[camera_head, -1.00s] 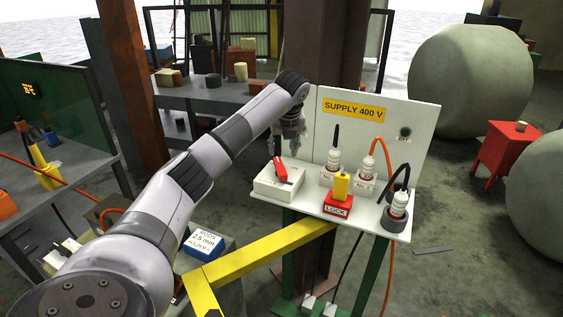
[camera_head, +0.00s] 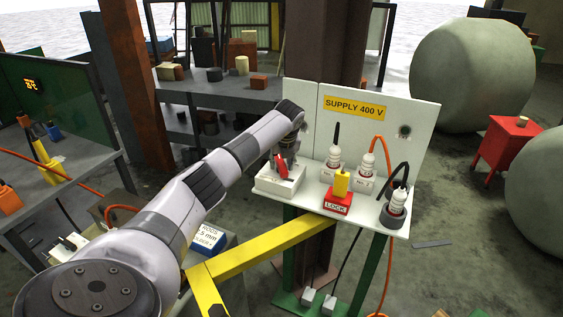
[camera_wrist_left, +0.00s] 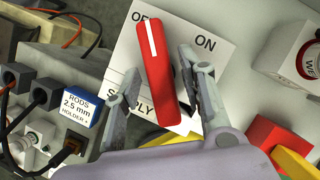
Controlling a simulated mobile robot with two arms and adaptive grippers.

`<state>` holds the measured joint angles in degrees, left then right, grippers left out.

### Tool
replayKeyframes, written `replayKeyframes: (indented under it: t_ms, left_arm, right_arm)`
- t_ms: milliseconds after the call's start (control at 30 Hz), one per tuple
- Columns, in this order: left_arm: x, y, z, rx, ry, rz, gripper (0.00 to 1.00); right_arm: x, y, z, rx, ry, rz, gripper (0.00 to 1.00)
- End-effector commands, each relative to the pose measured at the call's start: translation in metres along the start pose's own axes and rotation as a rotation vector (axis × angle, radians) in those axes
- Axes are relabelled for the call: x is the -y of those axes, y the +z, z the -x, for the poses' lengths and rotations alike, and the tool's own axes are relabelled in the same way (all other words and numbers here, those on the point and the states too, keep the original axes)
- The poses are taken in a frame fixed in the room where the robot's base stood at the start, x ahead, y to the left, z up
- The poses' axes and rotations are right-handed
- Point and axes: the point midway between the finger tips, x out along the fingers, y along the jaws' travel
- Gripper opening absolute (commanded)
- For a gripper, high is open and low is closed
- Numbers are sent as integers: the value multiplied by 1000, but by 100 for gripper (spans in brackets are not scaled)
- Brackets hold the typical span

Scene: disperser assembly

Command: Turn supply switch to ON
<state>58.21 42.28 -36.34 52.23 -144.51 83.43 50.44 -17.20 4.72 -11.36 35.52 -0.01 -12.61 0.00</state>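The supply switch is a white box (camera_head: 277,186) on the left of the white stand. Its red handle (camera_head: 281,166) shows in the head view. In the left wrist view the red handle (camera_wrist_left: 155,70) has a white stripe, and its upper end lies by the partly covered OFF label, left of the ON label (camera_wrist_left: 206,43). My left gripper (camera_head: 288,150) is down at the switch. In the left wrist view its fingers (camera_wrist_left: 163,92) are apart, one on each side of the handle. The right finger is close to it; contact cannot be told. My right gripper is not in view.
Beside the switch stand white plugs (camera_head: 335,157) with cables and a yellow-and-red LOCK block (camera_head: 337,201). The SUPPLY 400 V back panel (camera_head: 373,118) rises behind. A yellow bar (camera_head: 265,246) runs below the stand. A RODS box (camera_head: 208,240) is at lower left.

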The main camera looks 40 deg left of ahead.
Motion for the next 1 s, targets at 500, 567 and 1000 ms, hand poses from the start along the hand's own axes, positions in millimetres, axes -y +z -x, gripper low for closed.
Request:
replayKeyframes:
  t_ms: [500, 567, 1000]
  left_arm:
    - [0, 0, 0, 0, 0, 0, 0]
    - [0, 0, 0, 0, 0, 0, 0]
    - [-2, 1, -1, 3, -36, -86, 0]
  right_arm:
    - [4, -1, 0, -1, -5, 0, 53]
    - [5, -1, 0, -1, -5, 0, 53]
    - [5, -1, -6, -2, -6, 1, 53]
